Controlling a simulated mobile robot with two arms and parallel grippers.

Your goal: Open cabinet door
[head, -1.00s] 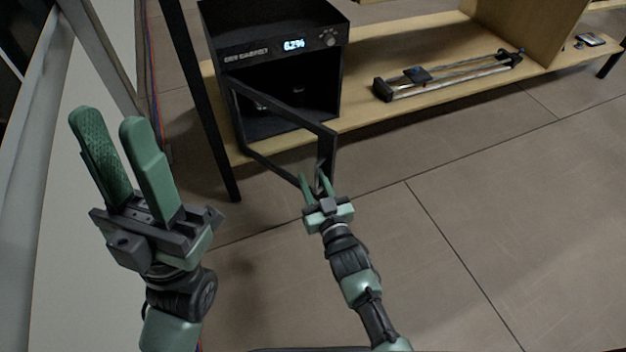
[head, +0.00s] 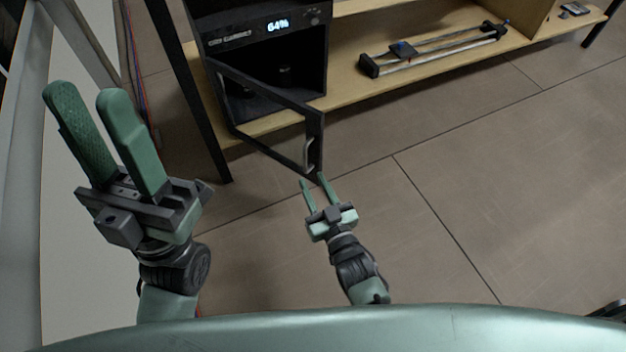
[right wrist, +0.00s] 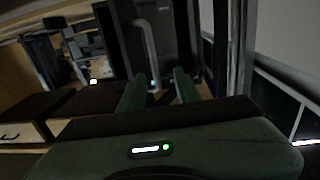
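The black dry cabinet (head: 222,42) stands on the low wooden shelf at the top, with a lit display. Its framed door (head: 262,92) is swung wide open toward me, hinged on the left side. The door's handle (head: 309,153) is at the free edge. My right gripper (head: 314,184) is open and empty, just in front of the handle and apart from it. In the right wrist view the handle (right wrist: 146,45) shows ahead of the two fingers (right wrist: 158,88). My left gripper (head: 92,95) is open and empty at the left, well away from the cabinet.
A rail-like slider device (head: 430,50) lies on the wooden shelf (head: 352,92) right of the cabinet. A dark shelf post (head: 205,110) stands left of the door. A pale panel (head: 60,220) is at the left. The tiled floor (head: 450,160) at right is clear.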

